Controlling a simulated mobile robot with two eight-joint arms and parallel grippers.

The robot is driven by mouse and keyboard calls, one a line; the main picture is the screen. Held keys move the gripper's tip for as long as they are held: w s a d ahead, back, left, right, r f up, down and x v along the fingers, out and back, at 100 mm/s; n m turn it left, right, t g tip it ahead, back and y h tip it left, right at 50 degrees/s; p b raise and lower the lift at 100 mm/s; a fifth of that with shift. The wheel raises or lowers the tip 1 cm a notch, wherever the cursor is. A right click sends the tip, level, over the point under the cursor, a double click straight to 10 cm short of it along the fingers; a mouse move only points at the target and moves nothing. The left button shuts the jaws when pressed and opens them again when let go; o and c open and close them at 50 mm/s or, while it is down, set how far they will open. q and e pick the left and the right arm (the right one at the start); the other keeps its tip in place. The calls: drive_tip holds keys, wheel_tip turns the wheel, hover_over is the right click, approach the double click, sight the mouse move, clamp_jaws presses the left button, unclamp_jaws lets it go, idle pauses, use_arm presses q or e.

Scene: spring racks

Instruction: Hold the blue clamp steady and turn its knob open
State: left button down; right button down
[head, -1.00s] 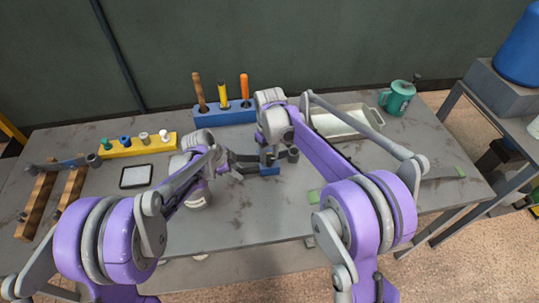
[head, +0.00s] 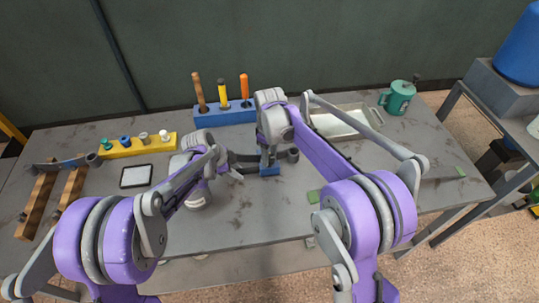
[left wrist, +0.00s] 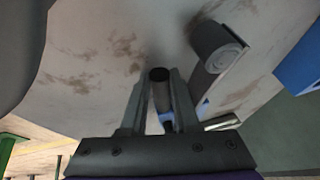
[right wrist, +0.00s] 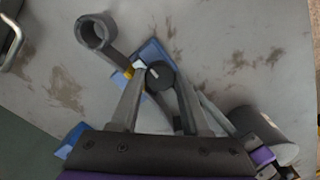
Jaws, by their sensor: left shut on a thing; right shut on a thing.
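The blue clamp (head: 270,170) is at mid-table on a grey leaf spring (head: 245,157); the spring's rolled eye (head: 292,154) lies just right of it. My right gripper (right wrist: 158,92) is shut around the clamp's round dark knob (right wrist: 160,74), which has a white mark. The clamp's blue body (right wrist: 152,50) shows behind the knob. My left gripper (left wrist: 160,100) is shut at the clamp from the left side. A dark cylinder (left wrist: 160,88) stands between its fingers with blue behind; which part it grips is partly hidden. The spring eye (left wrist: 216,45) shows beyond.
A blue holder (head: 230,116) with several tools stands at the back. A yellow block (head: 137,147) with small pegs, a black-framed tablet (head: 136,177) and a wooden rack (head: 72,190) are left. A metal tray (head: 340,122) and green mug (head: 397,98) are back right.

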sight(270, 158)
drive_tip(key=shift+c, duration=1.9)
unclamp_jaws()
drive_tip(key=shift+r, duration=0.1)
wheel_tip(270, 158, up, 12)
use_arm(q)
drive_tip(key=c, duration=0.6)
unclamp_jaws()
